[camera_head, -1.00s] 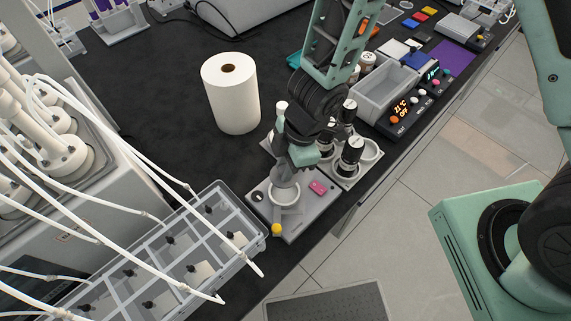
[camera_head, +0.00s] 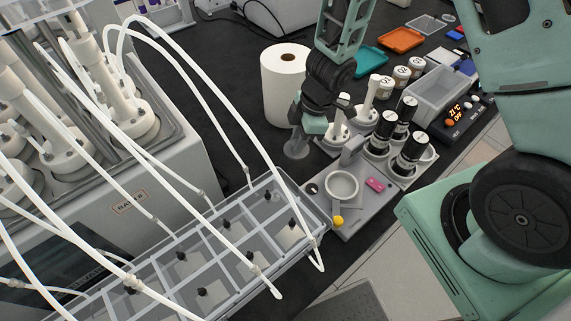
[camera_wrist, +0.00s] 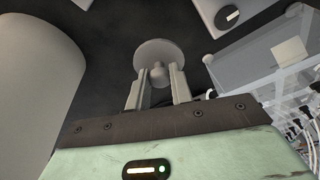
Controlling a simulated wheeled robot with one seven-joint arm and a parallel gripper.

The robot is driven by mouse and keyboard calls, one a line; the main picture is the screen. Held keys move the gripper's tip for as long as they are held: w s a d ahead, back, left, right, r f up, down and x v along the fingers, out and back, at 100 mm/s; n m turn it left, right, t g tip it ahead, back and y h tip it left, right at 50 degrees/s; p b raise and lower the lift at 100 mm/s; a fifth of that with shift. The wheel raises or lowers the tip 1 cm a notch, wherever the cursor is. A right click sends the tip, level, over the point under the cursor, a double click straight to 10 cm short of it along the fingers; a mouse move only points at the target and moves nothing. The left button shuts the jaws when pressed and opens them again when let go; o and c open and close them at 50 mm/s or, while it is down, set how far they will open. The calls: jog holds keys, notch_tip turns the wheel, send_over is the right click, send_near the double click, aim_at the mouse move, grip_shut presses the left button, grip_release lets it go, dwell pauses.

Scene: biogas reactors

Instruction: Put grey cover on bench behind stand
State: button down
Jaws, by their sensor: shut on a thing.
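The grey cover (camera_head: 296,149) is a translucent round disc with a small knob. My gripper (camera_head: 301,133) is shut on its knob; in the wrist view the cover (camera_wrist: 158,52) shows between the two fingers (camera_wrist: 157,80). The cover is over the black bench, behind the grey stand (camera_head: 350,214). I cannot tell whether it touches the bench. The stand's round cup (camera_head: 341,185) is uncovered, with a yellow knob (camera_head: 338,220) in front and a pink piece (camera_head: 375,185) at its right.
A white paper roll (camera_head: 285,85) stands just behind the cover. A clear compartment tray (camera_head: 215,235) with white tubes is at the left. Black-capped bottles (camera_head: 411,152) stand in a holder at the right. Bare bench (camera_head: 235,130) lies left of the roll.

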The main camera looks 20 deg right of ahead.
notch_tip(320, 180, down, 7)
jog(key=b, duration=0.4)
jog(key=shift+r, duration=0.25)
jog(key=c, duration=1.2)
grip_release()
jog(key=shift+c, duration=0.2)
